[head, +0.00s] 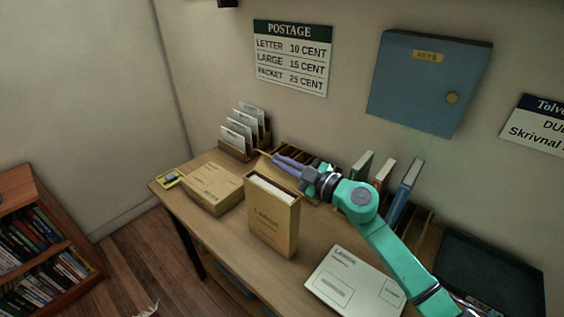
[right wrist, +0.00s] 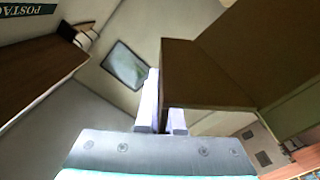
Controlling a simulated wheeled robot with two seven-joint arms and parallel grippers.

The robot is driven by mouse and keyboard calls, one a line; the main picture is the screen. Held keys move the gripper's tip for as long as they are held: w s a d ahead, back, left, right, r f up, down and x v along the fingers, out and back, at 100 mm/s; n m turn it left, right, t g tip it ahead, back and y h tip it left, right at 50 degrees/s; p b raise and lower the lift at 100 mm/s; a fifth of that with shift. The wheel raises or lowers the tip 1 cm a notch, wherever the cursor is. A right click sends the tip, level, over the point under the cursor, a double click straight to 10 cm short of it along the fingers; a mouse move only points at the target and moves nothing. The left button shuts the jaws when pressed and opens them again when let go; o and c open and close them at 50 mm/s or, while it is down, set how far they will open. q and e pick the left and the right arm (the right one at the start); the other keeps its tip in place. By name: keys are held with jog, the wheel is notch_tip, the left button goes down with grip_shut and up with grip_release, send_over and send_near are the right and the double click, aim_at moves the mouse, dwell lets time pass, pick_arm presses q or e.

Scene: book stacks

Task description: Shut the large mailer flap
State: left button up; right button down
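The large mailer (head: 272,222), a tan upright box marked LARGE, stands on the desk with its top open and a white edge showing inside. Its flap (head: 263,166) appears raised at the back of the opening, partly hidden by my right gripper (head: 275,158). The purple fingers reach left across the flap, above the mailer's back edge. In the right wrist view a brown panel (right wrist: 215,75), likely the flap, covers part of one finger. The fingers look close together, but I cannot tell if they grip it. My left gripper is not in view.
A closed tan parcel (head: 212,188) lies left of the mailer. A letter rack (head: 236,150) stands behind. A flat white large envelope (head: 352,285) lies at the front right, under my right arm. Upright books (head: 407,192) and a dark tray (head: 490,270) are on the right.

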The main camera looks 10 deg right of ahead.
jog(key=shift+r, duration=0.1)
dwell(0.5)
jog(key=shift+s+a+r+n+p, duration=0.1)
jog(key=shift+s+a+n+p, duration=0.25)
jog(key=shift+n, duration=0.45)
jog(key=shift+s+a+n+p, duration=0.15)
jog(key=shift+a+n+p, duration=0.15)
jog(key=shift+n, duration=0.4)
jog(key=shift+s+a+f+n, duration=0.15)
jog(key=shift+s+a+n, duration=0.2)
jog(key=shift+n, duration=0.65)
jog(key=shift+s+a+f+n, duration=0.1)
jog(key=shift+s+a+n, duration=0.2)
jog(key=shift+n, duration=0.7)
jog(key=c, duration=1)
grip_release()
jog(key=shift+c, duration=0.2)
